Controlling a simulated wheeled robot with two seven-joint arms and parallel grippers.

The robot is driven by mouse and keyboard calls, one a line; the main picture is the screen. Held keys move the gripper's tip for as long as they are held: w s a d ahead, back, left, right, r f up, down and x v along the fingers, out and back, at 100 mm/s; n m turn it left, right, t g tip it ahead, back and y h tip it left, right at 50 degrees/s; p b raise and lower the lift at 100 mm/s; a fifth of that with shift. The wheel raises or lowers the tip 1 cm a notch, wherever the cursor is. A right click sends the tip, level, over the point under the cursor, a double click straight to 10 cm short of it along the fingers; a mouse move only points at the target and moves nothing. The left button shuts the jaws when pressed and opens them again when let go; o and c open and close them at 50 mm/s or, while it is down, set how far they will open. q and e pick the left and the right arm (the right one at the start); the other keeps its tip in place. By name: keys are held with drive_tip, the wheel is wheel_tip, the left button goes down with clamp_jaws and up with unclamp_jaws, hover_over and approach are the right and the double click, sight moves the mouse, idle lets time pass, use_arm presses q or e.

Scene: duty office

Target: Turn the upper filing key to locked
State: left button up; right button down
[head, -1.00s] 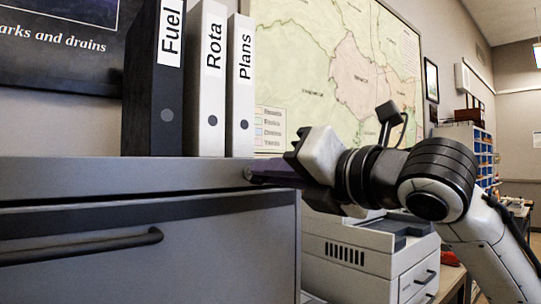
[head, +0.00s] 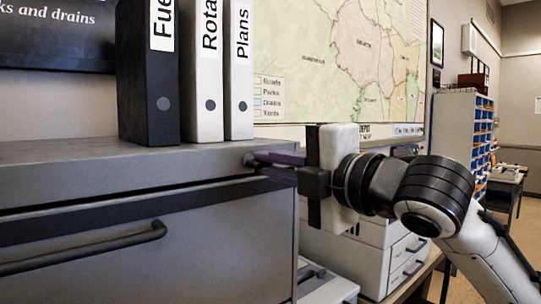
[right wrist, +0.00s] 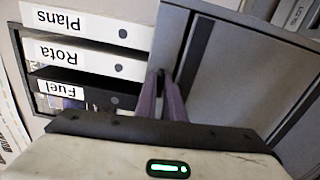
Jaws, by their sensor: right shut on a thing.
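The grey filing cabinet (head: 150,232) fills the lower left of the head view. The upper filing key (head: 247,160) is at the right end of the cabinet's top band, mostly hidden by the fingertips. My right gripper (head: 254,162) comes in from the right with its purple fingers shut on the key. In the right wrist view the two fingers (right wrist: 163,82) converge at the edge of the cabinet front (right wrist: 228,75); the key is too small there to read its turn. My left gripper is not in view.
Black Fuel (head: 150,85), white Rota (head: 203,90) and white Plans (head: 238,80) binders stand on the cabinet top. A drawer handle (head: 85,250) sticks out below. A pale office machine (head: 350,262) stands close under my right gripper. A map hangs behind.

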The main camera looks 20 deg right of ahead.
drive_tip(key=shift+m, duration=0.5)
drive_tip(key=c, duration=1.9)
unclamp_jaws()
drive_tip(key=shift+o, duration=0.2)
drive_tip(key=b+v, duration=0.1)
drive_tip(key=v, duration=0.9)
drive_tip(key=shift+s, duration=0.15)
drive_tip(key=shift+d, duration=0.1)
